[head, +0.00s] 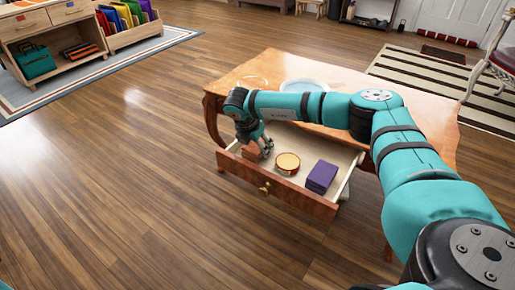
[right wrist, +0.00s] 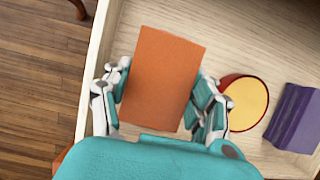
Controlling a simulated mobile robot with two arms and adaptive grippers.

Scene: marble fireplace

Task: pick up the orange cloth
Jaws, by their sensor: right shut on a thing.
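The orange cloth (right wrist: 160,75) is a flat folded rectangle in the right wrist view, lying between the fingers of my right gripper (right wrist: 160,105). In the head view a small part of the orange cloth (head: 249,152) shows in the left part of the open drawer (head: 305,202). My right gripper (head: 262,150) reaches down into the drawer and is shut on the cloth, with fingers on both sides. I cannot tell whether the cloth is clear of the drawer bottom. My left gripper is not in view.
A round tin (head: 287,163) with a yellow top and a folded purple cloth (head: 321,177) lie in the drawer to the right of the gripper. A plate (head: 303,86) is on the wooden table (head: 235,82) above. The floor left of the table is clear.

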